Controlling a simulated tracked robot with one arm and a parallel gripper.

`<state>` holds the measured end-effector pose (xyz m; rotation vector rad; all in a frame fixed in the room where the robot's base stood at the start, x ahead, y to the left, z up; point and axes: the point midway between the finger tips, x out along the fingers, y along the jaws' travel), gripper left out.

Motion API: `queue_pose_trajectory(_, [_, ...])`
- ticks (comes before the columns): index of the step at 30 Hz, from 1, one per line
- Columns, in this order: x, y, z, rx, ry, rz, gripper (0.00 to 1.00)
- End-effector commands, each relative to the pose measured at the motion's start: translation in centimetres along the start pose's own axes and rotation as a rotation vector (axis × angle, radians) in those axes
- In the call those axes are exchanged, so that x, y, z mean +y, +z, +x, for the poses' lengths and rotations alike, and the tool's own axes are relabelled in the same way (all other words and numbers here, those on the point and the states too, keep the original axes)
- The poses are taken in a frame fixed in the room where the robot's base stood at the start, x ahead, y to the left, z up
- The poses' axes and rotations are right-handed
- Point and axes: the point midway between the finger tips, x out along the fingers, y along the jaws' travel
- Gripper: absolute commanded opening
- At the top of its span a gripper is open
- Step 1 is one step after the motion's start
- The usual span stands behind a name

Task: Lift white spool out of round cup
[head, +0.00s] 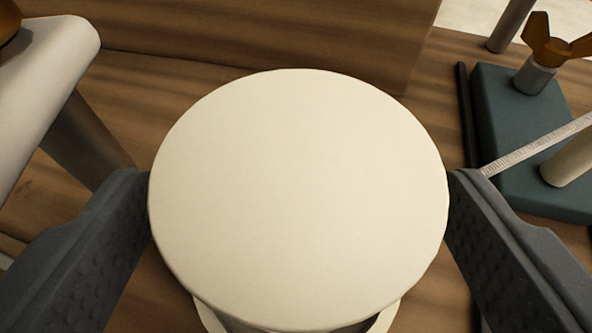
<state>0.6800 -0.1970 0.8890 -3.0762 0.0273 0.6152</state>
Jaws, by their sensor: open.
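The white spool (298,190) fills the middle of the head view, with its flat round top facing me. My gripper (300,178) is open, with one dark finger at the left side of the spool's top and the other at the right. Both fingers appear very close to its edge; I cannot tell whether they touch it. A pale curved rim (385,318) shows below the spool at the bottom of the view, likely the round cup. The rest of the cup and the spool's lower part are hidden under the top.
A dark teal block (500,130) with an orange wing nut (556,42) and a ruled strip (540,143) stands at right. A pale rounded part (50,75) is at upper left. Wooden surfaces (150,85) lie around and behind the spool.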

Motion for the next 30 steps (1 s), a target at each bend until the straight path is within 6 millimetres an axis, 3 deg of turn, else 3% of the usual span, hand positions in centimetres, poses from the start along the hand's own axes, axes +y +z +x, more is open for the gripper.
queue_pose_trajectory(10, [0.1,-0.1,0.6,0.001,0.001,-0.001,0.78])
queue_pose_trajectory(15, [0.1,-0.1,0.6,0.001,0.001,-0.001,0.31])
queue_pose_trajectory(16, [0.1,-0.1,0.6,0.001,0.001,-0.001,0.27])
queue_pose_trajectory(25, [0.1,-0.2,0.5,0.002,0.002,-0.001,0.26])
queue_pose_trajectory(30, [0.1,-1.2,0.1,0.005,0.002,-0.001,0.26])
